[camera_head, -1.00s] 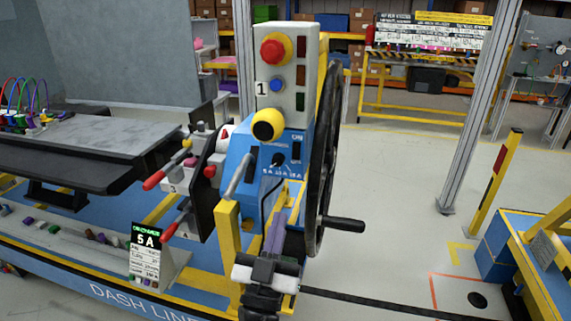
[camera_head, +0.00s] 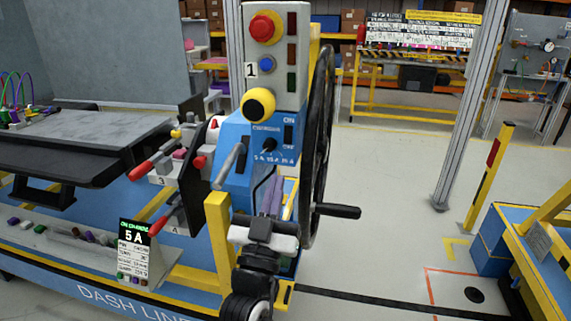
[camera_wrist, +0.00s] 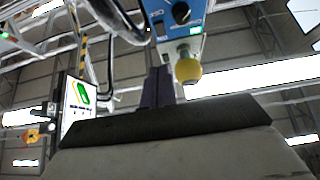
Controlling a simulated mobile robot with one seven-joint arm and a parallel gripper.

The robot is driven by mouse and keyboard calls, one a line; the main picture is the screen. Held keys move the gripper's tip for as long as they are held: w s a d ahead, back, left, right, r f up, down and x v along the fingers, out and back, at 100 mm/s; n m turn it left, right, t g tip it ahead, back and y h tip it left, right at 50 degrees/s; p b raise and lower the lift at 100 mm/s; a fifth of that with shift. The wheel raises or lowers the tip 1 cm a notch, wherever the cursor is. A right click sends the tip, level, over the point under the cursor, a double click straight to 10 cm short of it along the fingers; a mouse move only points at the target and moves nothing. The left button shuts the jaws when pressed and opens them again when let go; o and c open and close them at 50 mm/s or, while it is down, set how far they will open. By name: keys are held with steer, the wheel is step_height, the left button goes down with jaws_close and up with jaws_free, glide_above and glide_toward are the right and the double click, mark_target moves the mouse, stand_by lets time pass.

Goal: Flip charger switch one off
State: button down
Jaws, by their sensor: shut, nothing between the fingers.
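A grey control box (camera_head: 291,70) with a "1" label, a red button, a blue button and a yellow-black knob stands above a blue panel (camera_head: 236,130). The blue panel carries a small black switch (camera_head: 288,132) marked ON above, and a dark rotary knob (camera_head: 268,147). The switch's position is too small to tell. My gripper (camera_head: 274,184) is shut and empty, its purple-grey fingers pointing up just below the panel's front. In the wrist view the fingers (camera_wrist: 159,86) rise together toward a blue panel (camera_wrist: 160,10) with a black knob, a green-lit part and a yellow knob (camera_wrist: 187,69); contact is not visible.
A large black handwheel (camera_head: 320,150) with a crank handle (camera_head: 338,211) stands right of the panel. Red-tipped levers (camera_head: 142,170) and a yellow post (camera_head: 219,245) are on the left. A "5 A" sign (camera_head: 132,250) stands front left. Open floor lies to the right.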

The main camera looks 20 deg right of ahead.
mark_target(289, 138)
steer(key=p+x, duration=0.1)
steer(key=x, duration=0.1)
steer(key=f+x, duration=0.1)
steer(key=x, duration=0.2)
steer(key=w+p+x, duration=0.1)
steer(key=x, duration=0.2)
steer(key=shift+d+f+p, duration=0.15)
steer(key=shift+f+p, duration=0.05)
steer(key=shift+p, duration=0.1)
steer(key=shift+w+d+f, duration=0.15)
steer(key=shift+w+d, duration=0.15)
steer(key=shift+w, duration=0.2)
steer(key=shift+f, duration=0.1)
steer(key=b, duration=0.2)
steer(key=f+t+b, duration=0.1)
steer(key=shift+w+d+b, duration=0.2)
steer(key=shift+w+b, duration=0.1)
steer(key=shift+b, duration=0.1)
steer(key=shift+r+p, duration=0.4)
steer(key=shift+p, duration=0.15)
steer(key=shift+s, duration=0.1)
